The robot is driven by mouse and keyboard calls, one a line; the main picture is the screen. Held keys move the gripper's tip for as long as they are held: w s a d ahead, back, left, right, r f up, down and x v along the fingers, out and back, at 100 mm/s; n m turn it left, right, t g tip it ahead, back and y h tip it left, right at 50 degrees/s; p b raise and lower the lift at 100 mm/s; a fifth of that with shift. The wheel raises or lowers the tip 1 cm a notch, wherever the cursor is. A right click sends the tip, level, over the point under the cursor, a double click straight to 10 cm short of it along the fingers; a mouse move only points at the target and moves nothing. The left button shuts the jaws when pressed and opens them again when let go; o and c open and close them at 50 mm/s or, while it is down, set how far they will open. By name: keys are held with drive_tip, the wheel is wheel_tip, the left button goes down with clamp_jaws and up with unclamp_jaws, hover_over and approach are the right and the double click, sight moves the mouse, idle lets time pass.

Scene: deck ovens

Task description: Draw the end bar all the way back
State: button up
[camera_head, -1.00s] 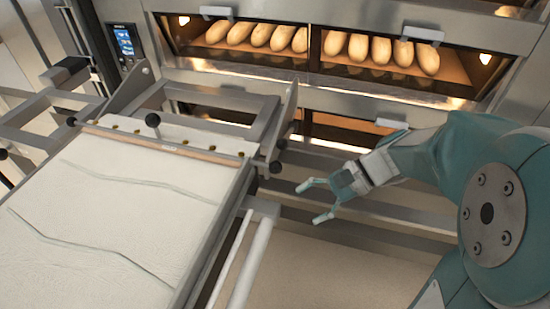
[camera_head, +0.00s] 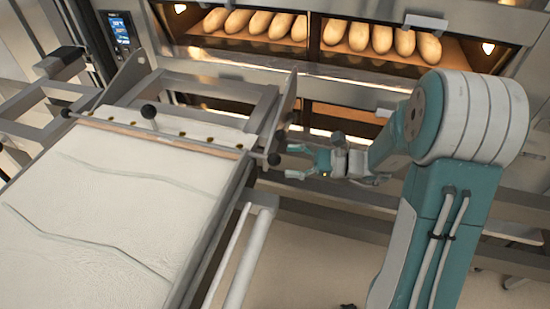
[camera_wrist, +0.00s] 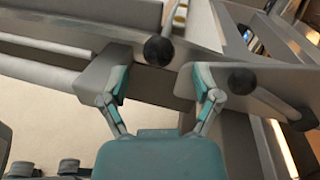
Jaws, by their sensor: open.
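The end bar (camera_head: 205,145) is a thin metal rod across the far end of the pale loader belt (camera_head: 120,205), with black ball knobs at its ends. Its right knob (camera_head: 273,159) is just left of my gripper (camera_head: 293,161), which is open and empty and points at it from the right. In the wrist view a black knob (camera_wrist: 158,50) shows between and slightly beyond the open fingertips (camera_wrist: 162,77), apparently not gripped. A second black knob (camera_wrist: 241,80) sits on a grey plate right of the right finger. Contact cannot be told.
Metal side plates (camera_head: 284,105) flank the loader's far end. Behind is a lit oven deck (camera_head: 300,55) with several loaves. A pale rail (camera_head: 250,258) runs along the loader's right side; floor right of it is open.

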sight(275, 160)
drive_tip(key=a, duration=0.4)
drive_tip(key=shift+w, duration=0.25)
clamp_jaws()
